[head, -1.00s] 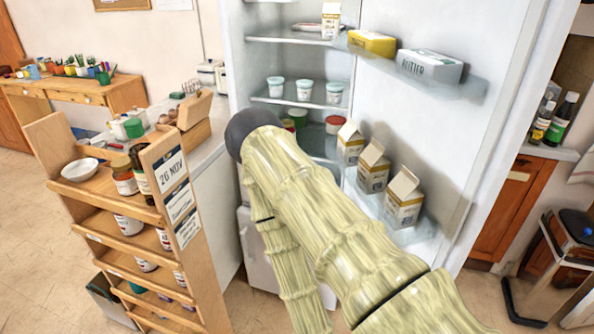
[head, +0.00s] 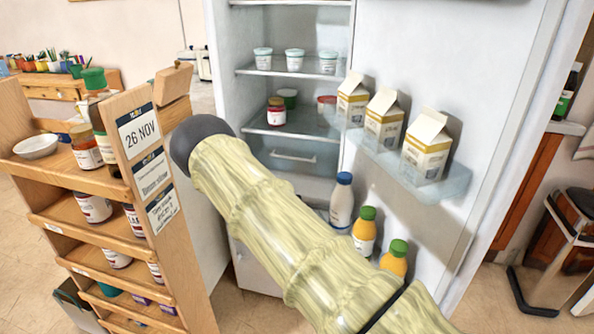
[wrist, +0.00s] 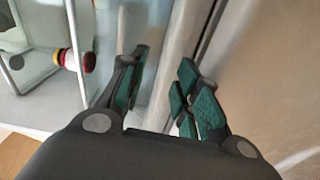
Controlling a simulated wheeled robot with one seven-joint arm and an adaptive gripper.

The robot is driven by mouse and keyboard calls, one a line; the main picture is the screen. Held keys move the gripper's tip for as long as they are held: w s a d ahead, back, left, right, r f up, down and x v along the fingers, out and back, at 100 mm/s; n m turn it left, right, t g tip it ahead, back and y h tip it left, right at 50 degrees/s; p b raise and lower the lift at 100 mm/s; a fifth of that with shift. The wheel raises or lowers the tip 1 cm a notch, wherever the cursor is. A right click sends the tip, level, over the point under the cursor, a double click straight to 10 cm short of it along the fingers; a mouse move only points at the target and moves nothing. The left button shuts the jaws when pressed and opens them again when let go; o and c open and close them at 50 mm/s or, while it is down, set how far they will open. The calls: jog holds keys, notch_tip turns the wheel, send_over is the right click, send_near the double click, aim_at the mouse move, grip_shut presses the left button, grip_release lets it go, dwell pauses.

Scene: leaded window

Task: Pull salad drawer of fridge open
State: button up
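The fridge (head: 222,75) stands with its door open to the right. Low inside it, under a shelf with jars, is the salad drawer (head: 292,172), with a light bar handle (head: 293,157) on its front. The drawer looks shut; my arm covers part of the area below it. My gripper is hidden in the head view. In the wrist view my gripper (wrist: 165,82) is open, its dark fingers with green pads apart and nothing seen between them. A pale vertical panel and edge lie behind the fingers. I cannot tell how far the handle is from them.
The fridge door (head: 450,80) holds cartons (head: 425,150) on a rack and bottles (head: 341,200) lower down, close to my arm. A wooden shelf unit (head: 150,190) with jars stands close on the left. A stool (head: 570,225) is at the right.

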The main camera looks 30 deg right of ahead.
jog(key=t+h+b, duration=0.1)
jog(key=h+b, duration=0.1)
jog(key=b, duration=0.2)
send_near(297, 159)
jog(key=f, duration=0.1)
jog(key=shift+r+h, duration=0.1)
jog(key=shift+h, duration=0.2)
jog(key=x, duration=1)
jog(key=shift+w+d, duration=0.15)
jog(key=shift+w, duration=0.15)
grip_shut()
